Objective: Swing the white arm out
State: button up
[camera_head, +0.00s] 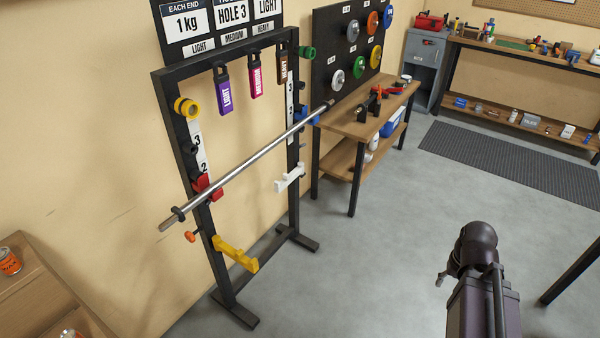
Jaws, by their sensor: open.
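The white arm (290,179) is on the rack's right upright, below the bar. It is a short bar with raised ends, running from lower left to upper right across the upright. The dark squat rack (220,283) stands against the wall at left. A yellow arm (236,254) is low on its left upright and juts toward the lower right. My dark arm link and rounded joint rise at the lower right, well apart from the rack. I cannot make out my gripper's fingers in this view.
A steel bar (255,157) crosses the rack on a red holder (206,187) and a blue one (306,117). Purple, pink and brown tags hang above. A wooden bench (364,122) stands just right of the rack. Grey floor between rack and my arm is clear.

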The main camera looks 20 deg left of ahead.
aim_at(287, 179)
jog(key=z, duration=0.1)
jog(key=i, duration=0.65)
jog(key=u, duration=0.6)
jog(key=i, duration=0.55)
jog(key=u, duration=0.35)
